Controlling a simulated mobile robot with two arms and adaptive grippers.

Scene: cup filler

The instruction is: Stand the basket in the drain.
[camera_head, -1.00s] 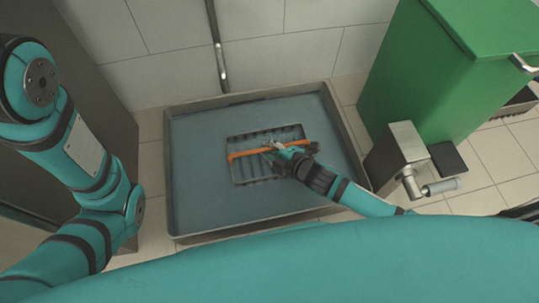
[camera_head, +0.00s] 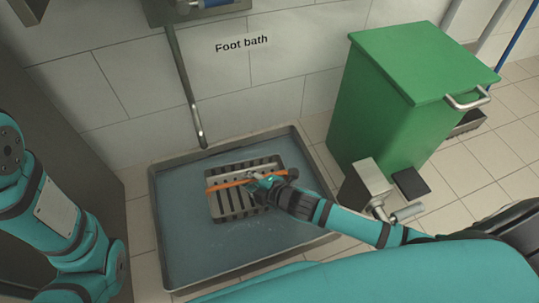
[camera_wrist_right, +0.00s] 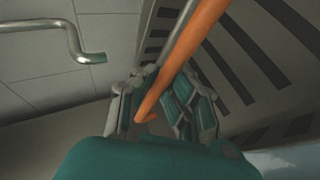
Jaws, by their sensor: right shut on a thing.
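The basket (camera_head: 219,210) is a grey slotted tray with an orange bar handle (camera_head: 227,184) across it. It is in the foot bath (camera_head: 185,255), over or in its water; I cannot tell how high it is. My right gripper (camera_head: 262,184) is shut on the handle near its middle. In the right wrist view the orange handle (camera_wrist_right: 182,62) runs between the fingers, with the slotted basket side (camera_wrist_right: 262,50) behind it. My left arm shows at the left, but its gripper is out of view. I cannot make out a drain.
A green bin (camera_head: 385,110) with a metal handle stands right of the bath. A metal pedal unit (camera_head: 366,180) is beside the bath's right edge. A pipe (camera_head: 186,90) comes down the tiled wall behind.

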